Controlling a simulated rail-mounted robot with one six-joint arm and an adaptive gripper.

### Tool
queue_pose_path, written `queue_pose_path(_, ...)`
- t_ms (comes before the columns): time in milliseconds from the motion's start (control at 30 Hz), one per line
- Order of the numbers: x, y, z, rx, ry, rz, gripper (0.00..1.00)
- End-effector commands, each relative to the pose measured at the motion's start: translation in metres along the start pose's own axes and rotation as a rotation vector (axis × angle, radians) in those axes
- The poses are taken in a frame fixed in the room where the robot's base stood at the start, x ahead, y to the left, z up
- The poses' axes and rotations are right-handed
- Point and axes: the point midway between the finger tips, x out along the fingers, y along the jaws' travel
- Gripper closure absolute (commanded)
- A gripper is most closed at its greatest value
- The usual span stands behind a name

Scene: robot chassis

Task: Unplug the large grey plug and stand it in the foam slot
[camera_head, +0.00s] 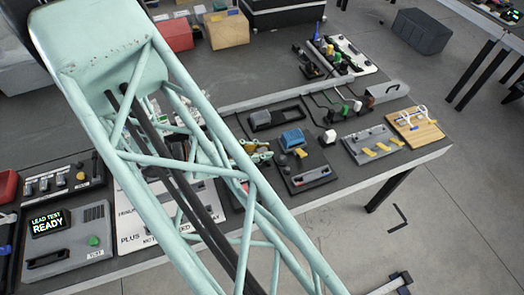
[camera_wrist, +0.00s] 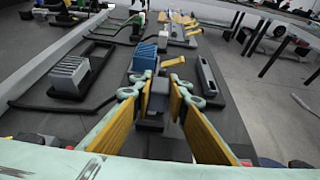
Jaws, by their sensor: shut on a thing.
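My gripper (camera_wrist: 158,92) is shut on a dark grey plug (camera_wrist: 155,106), with a yellow pad on each side of it. The plug is low over the dark panel that also bears a blue ribbed block (camera_wrist: 145,56); I cannot tell whether it is still seated. The pads hide much of it. In the head view my arm covers most of the gripper. A grey ribbed block (camera_wrist: 70,74) sits in a black holder to the left, also seen in the head view (camera_head: 260,118). I cannot tell which black recess is the foam slot.
A black frame (camera_wrist: 100,50) lies behind the ribbed block. A yellow piece (camera_wrist: 173,62) and a grey bar (camera_wrist: 208,74) are close to the gripper's right. Several plugs and panels stand farther along the bench (camera_head: 225,215).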

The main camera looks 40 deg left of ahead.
Motion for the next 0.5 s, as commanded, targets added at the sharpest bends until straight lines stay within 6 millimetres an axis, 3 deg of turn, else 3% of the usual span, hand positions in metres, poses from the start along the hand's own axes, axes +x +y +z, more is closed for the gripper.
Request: queue_pose_path(500, 0.0021, 0.0002, -0.0051, 0.0, 0.0, 0.0, 0.95)
